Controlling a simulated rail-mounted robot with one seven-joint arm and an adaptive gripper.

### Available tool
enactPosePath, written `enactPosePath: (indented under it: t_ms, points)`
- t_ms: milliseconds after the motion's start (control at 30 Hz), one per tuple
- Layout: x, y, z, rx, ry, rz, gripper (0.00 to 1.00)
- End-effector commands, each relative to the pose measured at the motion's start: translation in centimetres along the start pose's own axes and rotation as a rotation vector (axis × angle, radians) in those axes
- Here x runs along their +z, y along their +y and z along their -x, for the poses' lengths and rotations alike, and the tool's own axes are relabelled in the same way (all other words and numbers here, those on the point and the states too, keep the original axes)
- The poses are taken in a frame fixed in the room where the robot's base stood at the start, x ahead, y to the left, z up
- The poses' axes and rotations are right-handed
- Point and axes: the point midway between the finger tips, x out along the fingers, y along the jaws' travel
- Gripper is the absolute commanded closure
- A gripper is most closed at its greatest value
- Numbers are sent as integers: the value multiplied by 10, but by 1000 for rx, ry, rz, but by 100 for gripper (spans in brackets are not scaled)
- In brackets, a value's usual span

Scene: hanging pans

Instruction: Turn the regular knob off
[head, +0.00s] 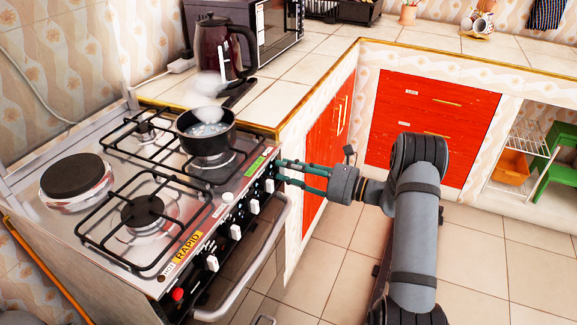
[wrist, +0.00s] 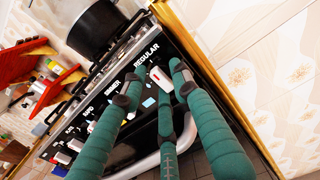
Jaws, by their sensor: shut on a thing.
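The regular knob (wrist: 160,78) is white with a red mark and sits below the printed REGULAR label on the stove's black front panel. My gripper (wrist: 155,86) has its teal fingers closed around this knob in the wrist view. In the head view my gripper (head: 279,171) reaches the right end of the knob row, and its fingers make it hard to see the held knob. A black pot (head: 206,130) with bubbling contents and steam stands on the burner nearest my gripper; it also shows in the wrist view (wrist: 92,30).
More white knobs (head: 235,231) line the panel to the left, above the oven handle (head: 240,280). A red button (head: 177,294) is at the far left end. The counter (head: 285,75) with a dark kettle (head: 222,50) adjoins the stove. Red cabinets (head: 435,115) stand behind my arm.

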Motion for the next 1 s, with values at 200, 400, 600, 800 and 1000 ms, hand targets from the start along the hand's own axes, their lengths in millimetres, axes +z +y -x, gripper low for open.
enactPosePath:
  t_ms: [200, 400, 600, 800, 1000]
  points:
    - [7, -5, 0, -12, -15, -20, 97]
    - [7, -5, 0, -12, -15, -20, 97]
    - [7, -5, 0, -12, -15, -19, 66]
    - [5, -4, 0, -10, -12, -21, 55]
    - [3, -3, 0, -7, -9, -23, 54]
